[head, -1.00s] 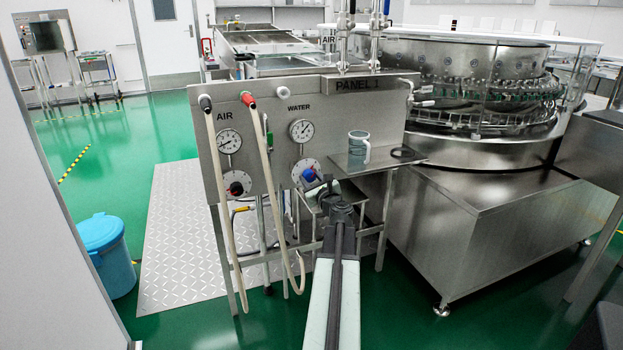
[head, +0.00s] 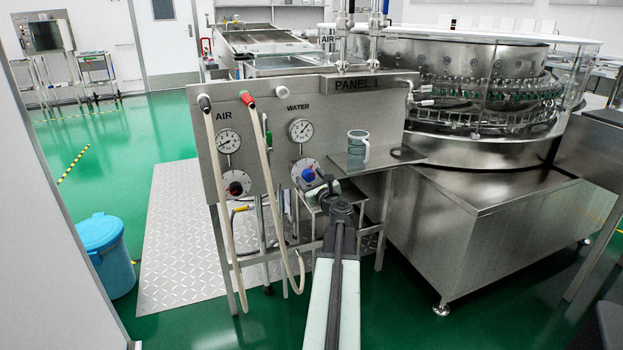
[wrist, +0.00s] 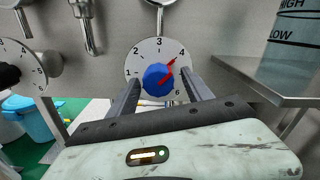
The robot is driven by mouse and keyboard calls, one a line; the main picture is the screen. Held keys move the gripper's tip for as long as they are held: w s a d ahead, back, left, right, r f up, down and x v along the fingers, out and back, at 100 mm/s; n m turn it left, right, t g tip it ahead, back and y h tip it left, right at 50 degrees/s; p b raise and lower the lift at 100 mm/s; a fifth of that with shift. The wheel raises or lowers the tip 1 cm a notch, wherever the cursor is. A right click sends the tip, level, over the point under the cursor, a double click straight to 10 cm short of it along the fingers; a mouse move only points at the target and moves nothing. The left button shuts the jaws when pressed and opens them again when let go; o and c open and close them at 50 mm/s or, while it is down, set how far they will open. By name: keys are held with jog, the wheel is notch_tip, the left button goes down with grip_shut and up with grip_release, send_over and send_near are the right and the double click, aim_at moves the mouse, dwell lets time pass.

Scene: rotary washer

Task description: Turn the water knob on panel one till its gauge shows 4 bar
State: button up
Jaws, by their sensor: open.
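The blue water knob (wrist: 158,77) with a red pointer sits on a round white dial on panel one (head: 335,105). In the wrist view the pointer aims up and right, near the 4 on the dial. In the head view the knob (head: 308,174) shows below the water gauge (head: 301,131), whose small needle leans up and right; its reading is too small to tell. My gripper (wrist: 161,79) is open, with one finger on each side of the knob. I cannot tell whether the fingers touch it. My gripper also shows in the head view (head: 324,180).
A metal stand is below.

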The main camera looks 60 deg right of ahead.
jog(key=v, duration=0.7)
jog(key=shift+s+a, duration=0.2)
jog(key=shift+s, duration=0.05)
jog(key=w+a+f+n+g+y, duration=0.1)
jog(key=w+a+f+n+y, duration=0.3)
jog(key=w+a+n, duration=0.45)
jog(key=w+a+f+n+y, duration=0.35)
jog(key=w+a, duration=0.25)
jog(key=a, duration=0.6)
jog(key=w+a+f+n+g+y, duration=0.1)
jog(key=w+a+f+n+y, duration=0.3)
jog(key=w+a+n, duration=0.55)
jog(key=a+f+n+g+y, duration=0.3)
jog(key=a+f+n+g, duration=0.1)
jog(key=a, duration=1)
jog(key=s+a+f+n+g+h, duration=0.1)
jog(key=s+a+f+n+g, duration=0.2)
jog(key=a+n, duration=0.3)
jog(key=s+a+f+n+g+h, duration=0.1)
jog(key=s+a+f+n+g, duration=0.2)
jog(key=a, duration=0.5)
jog(key=s+a+f+n+g+h, duration=0.2)
jog(key=s+a+n+g, duration=0.15)
jog(key=a+n, duration=0.3)
notch_tip(320, 180, up, 38)
jog(key=p, duration=3.8)
jog(key=shift+s+m+t, duration=0.35)
jog(key=shift+m+t, duration=0.05)
jog(key=shift+t, duration=0.05)
